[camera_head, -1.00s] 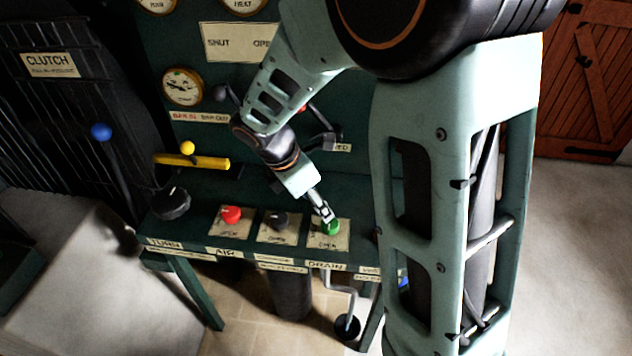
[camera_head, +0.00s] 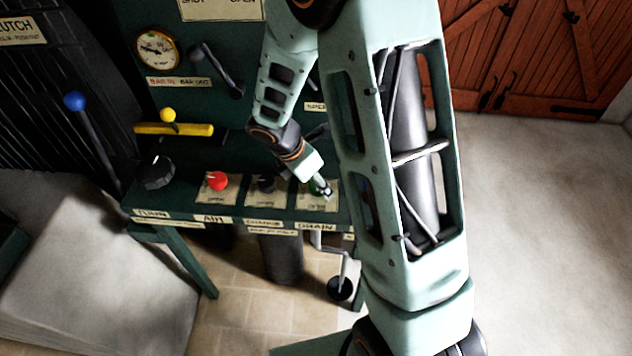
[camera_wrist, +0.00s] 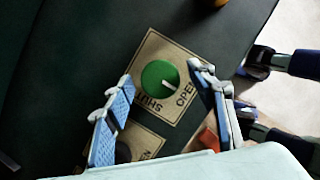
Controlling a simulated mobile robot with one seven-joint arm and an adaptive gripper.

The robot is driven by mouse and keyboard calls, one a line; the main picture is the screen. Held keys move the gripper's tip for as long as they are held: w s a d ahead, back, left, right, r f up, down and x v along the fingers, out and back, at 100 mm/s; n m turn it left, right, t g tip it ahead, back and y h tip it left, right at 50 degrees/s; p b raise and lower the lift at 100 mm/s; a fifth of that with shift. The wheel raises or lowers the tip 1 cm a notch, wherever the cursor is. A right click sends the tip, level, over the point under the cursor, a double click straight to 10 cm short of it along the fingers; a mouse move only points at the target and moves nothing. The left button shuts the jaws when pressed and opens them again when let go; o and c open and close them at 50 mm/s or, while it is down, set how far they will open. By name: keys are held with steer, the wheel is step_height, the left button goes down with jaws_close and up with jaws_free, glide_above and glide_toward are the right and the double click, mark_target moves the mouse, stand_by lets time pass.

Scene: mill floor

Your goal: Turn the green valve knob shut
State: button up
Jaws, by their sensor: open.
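The green valve knob (camera_wrist: 158,76) sits on a tan plate (camera_wrist: 150,50) marked SHUT and OPEN. Its white pointer line points toward the OPEN lettering. In the head view the knob (camera_head: 314,187) is partly hidden by my gripper (camera_head: 327,191), at the DRAIN end of the bench. In the wrist view my gripper (camera_wrist: 160,76) is open, with one finger left and one right of the knob. The knob lies between the fingertips; I cannot tell whether they touch it or how high they are above it.
A black knob (camera_head: 266,184) and a red knob (camera_head: 217,181) stand left of the green one on the green bench (camera_head: 185,205). A yellow bar (camera_head: 172,129), a blue-topped lever (camera_head: 95,145) and a gauge (camera_head: 157,49) are beyond. Pale floor (camera_head: 535,210) is clear at right.

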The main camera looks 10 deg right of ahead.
steer(key=c, duration=1.2)
steer(key=shift+o, duration=0.2)
steer(key=shift+m, duration=0.3)
steer(key=m, duration=0.2)
steer(key=m+g+p, duration=0.1)
steer(key=shift+w+m+g, duration=0.15)
steer(key=shift+m+g, duration=0.15)
steer(key=shift+m, duration=0.1)
steer(key=m+g, duration=0.1)
steer(key=m, duration=0.3)
steer(key=shift+w+m+g+p, duration=0.1)
steer(key=shift+m+g+p, duration=0.2)
steer(key=shift+g, duration=0.1)
steer(key=m+g, duration=0.1)
steer(key=m, duration=0.3)
steer(key=shift+w+y, duration=0.1)
steer(key=shift+y, duration=0.2)
steer(key=shift+d+m+g+y, duration=0.1)
steer(key=shift+m+g+y, duration=0.3)
steer(key=shift+m, duration=0.85)
steer(key=shift+d+m+g+y, duration=0.1)
steer(key=shift+m+g+y, duration=0.25)
steer(key=shift+m, duration=0.9)
